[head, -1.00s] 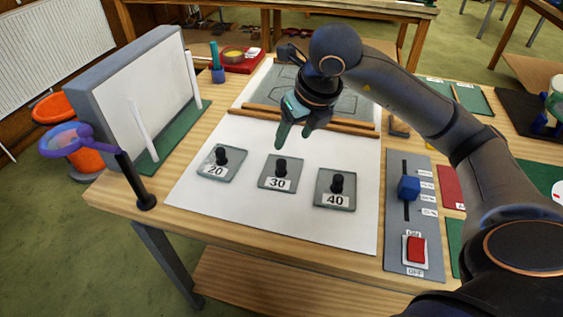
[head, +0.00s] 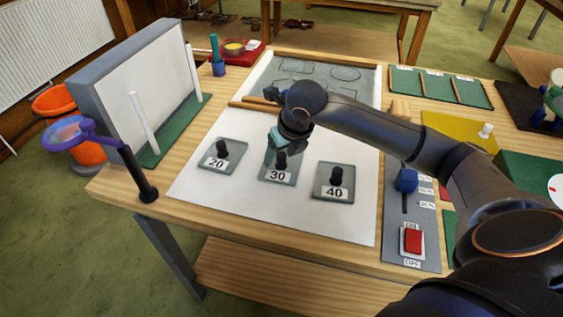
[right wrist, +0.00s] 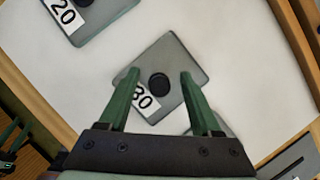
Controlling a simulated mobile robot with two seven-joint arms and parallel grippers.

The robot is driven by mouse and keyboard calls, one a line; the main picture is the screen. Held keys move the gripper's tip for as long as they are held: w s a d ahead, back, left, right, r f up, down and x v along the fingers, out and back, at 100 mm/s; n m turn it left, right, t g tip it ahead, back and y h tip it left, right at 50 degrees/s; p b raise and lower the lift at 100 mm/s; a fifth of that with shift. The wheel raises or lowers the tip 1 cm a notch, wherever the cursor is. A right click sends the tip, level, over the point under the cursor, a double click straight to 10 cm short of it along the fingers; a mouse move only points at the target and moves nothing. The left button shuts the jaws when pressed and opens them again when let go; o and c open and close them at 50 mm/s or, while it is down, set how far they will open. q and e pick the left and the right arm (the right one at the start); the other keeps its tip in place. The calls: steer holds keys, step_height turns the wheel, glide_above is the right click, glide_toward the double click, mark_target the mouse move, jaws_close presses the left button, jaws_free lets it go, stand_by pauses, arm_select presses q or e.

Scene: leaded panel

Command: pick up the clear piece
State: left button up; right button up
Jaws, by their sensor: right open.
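Three greyish see-through square plates with black knobs lie on white paper: the 20 plate (head: 236,150), the 30 plate (head: 293,168) and the 40 plate (head: 346,171). I cannot tell from their tint which is the clear piece. My right gripper (head: 275,157) is over the 30 plate and partly hides it. In the right wrist view, its green fingers (right wrist: 158,77) are open, one on each side of the 30 plate's knob (right wrist: 159,83), with nothing held. The 20 plate (right wrist: 98,18) shows at upper left there. My left gripper is out of view.
A switch panel (head: 402,229) with a blue slider and red switch stands at right. A purple ring on a black post (head: 137,173) is at front left. A grey upright board (head: 150,75) stands behind it. White paper (head: 225,200) is clear in front of the plates.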

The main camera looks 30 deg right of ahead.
steer(key=shift+r, duration=0.1)
jaws_close()
stand_by(0.4)
